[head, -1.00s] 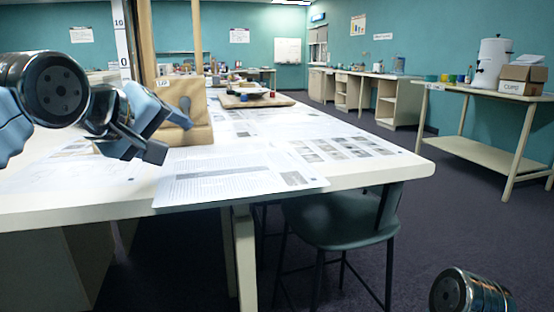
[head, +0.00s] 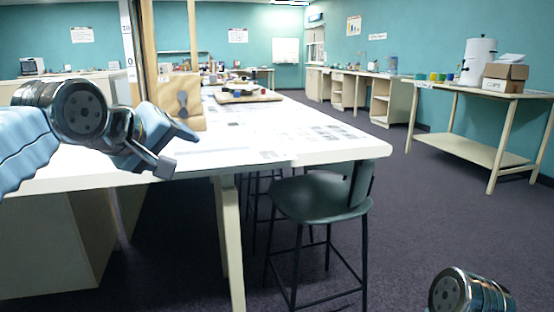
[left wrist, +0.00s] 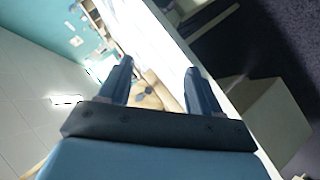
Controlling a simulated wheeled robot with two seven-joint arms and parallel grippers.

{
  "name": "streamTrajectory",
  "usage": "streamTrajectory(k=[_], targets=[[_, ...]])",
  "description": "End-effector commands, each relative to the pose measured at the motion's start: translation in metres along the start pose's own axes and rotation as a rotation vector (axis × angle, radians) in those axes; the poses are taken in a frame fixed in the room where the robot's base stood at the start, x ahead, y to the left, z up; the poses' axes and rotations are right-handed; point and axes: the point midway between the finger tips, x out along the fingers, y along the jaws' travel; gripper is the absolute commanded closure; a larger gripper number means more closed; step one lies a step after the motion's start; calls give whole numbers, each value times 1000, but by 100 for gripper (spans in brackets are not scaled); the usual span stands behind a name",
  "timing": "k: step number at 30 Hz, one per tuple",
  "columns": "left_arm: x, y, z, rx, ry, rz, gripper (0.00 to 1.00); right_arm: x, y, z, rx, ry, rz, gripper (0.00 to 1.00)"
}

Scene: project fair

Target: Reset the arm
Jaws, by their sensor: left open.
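My left gripper (head: 168,150) is raised over the near left part of the white table (head: 330,150) in the head view. In the left wrist view its two blue fingers (left wrist: 157,78) are apart with nothing between them. A wooden block (head: 192,110) with a dark fitting stands on the table just behind this gripper. My right gripper does not show; only a round metal part of my right arm (head: 462,292) shows at the bottom right.
A dark green stool (head: 318,196) stands at the table's near right side. A side table (head: 470,155) at the right holds a white dispenser (head: 484,58) and a cardboard box (head: 503,76). A wooden board (head: 245,98) lies further back. The floor between the tables is clear.

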Motion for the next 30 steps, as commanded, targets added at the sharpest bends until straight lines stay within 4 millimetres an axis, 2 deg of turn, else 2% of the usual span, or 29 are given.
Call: streamTrajectory(k=[5, 11, 14, 17, 20, 21, 23, 24, 26, 27, 30], targets=[[35, -18, 9, 14, -45, -16, 36, -1, 0, 0, 0, -1, 0, 41], [95, -53, 32, 36, -123, -40, 36, -2, -1, 0, 0, -1, 0, 41], [132, -78, 51, 52, -174, -55, 36, -2, -1, 1, 0, -1, -1, 41], [177, -115, 84, 67, -244, -75, 36, -3, -2, 1, -1, -2, -1, 41], [224, -165, 134, 87, -335, -103, 36, -4, -2, 1, -1, -2, -2, 41], [240, -187, 158, 96, -371, -114, 36, -4, -3, 1, -1, -3, -2, 41], [259, -221, 195, 108, -426, -133, 36, -5, -3, 1, -2, -3, -2, 41], [268, -243, 220, 116, -462, -146, 36, -5, -4, 1, -2, -3, -2, 41], [277, -277, 261, 129, -516, -167, 36, -6, -4, 1, -2, -4, -3, 41], [280, -300, 288, 138, -552, -182, 36, -6, -4, 1, -2, -4, -3, 41], [274, -354, 356, 163, -642, -223, 36, -7, -5, 2, -3, -4, -3, 41]])
